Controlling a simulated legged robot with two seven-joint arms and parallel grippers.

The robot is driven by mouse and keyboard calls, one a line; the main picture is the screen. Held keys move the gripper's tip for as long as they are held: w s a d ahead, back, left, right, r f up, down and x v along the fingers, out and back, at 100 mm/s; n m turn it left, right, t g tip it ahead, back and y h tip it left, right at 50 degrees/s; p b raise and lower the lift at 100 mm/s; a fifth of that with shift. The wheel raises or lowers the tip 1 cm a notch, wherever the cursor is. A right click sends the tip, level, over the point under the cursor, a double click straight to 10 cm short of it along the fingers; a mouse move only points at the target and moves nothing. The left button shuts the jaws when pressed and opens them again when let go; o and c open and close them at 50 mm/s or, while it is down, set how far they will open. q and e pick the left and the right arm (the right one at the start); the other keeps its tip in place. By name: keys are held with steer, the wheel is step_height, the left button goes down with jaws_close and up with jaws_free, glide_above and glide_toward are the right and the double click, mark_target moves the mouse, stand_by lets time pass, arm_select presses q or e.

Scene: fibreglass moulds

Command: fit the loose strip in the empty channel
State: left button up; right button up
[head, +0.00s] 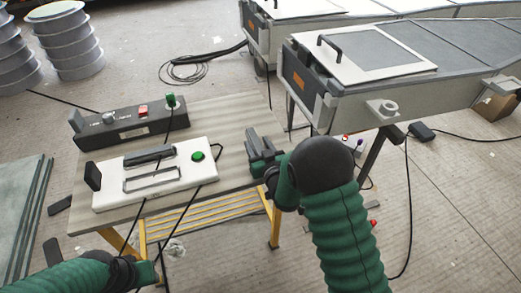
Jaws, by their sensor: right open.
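A white panel (178,187) lies on the wood-topped bench. A dark grey strip (149,155) lies along its far side; I cannot tell whether it is loose or seated. Nearer the middle is a long rectangular slot (152,180) with a thin outline, which looks like the empty channel. My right gripper (258,154) is open over the bench's right edge, to the right of the panel and apart from it, with nothing seen between its fingers. My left gripper (147,272) is low at the front left, off the bench; its fingers are unclear.
A green button (198,156) sits on the panel. A dark control box (130,124) with a red switch stands behind it. Black cables cross the panel and bench. A big grey mould (400,70) stands at right. The bench top (235,115) is clear at back right.

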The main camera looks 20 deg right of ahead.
steer(key=s, duration=0.4)
steer(key=s+r+p, duration=0.1)
steer(key=s, duration=0.6)
steer(key=shift+s+d+r+p, duration=0.2)
steer(key=shift+s+r+p, duration=0.15)
steer(key=shift+r, duration=0.05)
steer(key=shift+o, duration=0.4)
stand_by(0.4)
